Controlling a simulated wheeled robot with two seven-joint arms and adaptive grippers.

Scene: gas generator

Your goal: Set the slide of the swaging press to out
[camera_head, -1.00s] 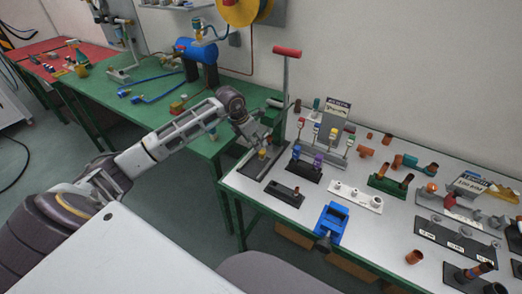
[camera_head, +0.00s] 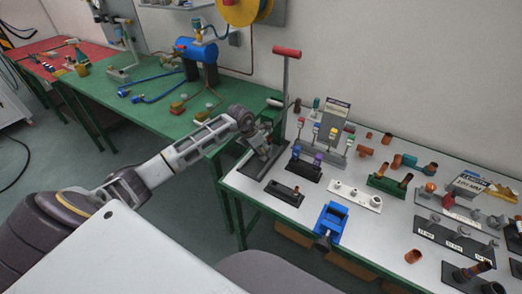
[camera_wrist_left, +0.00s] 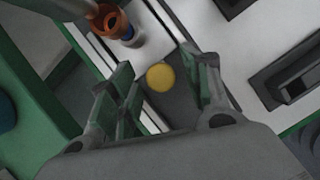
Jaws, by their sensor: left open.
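The swaging press stands at the left end of the white table, with a tall lever topped by a red handle (camera_head: 287,51), a green body (camera_head: 272,114) and a dark base (camera_head: 243,166). My left gripper (camera_head: 263,153) is over the base, in front of the body. In the left wrist view a round yellow knob (camera_wrist_left: 160,77) shows between the two open fingers of my left gripper (camera_wrist_left: 162,88); I cannot tell if they touch it. In the head view the knob is hidden by the gripper. The slide's position cannot be told. My right gripper is not in view.
A black block (camera_head: 285,193) and a rack with blue and purple parts (camera_head: 305,167) lie right of the gripper. A blue vise (camera_head: 331,222) is at the front edge. A green table (camera_head: 150,85) adjoins on the left.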

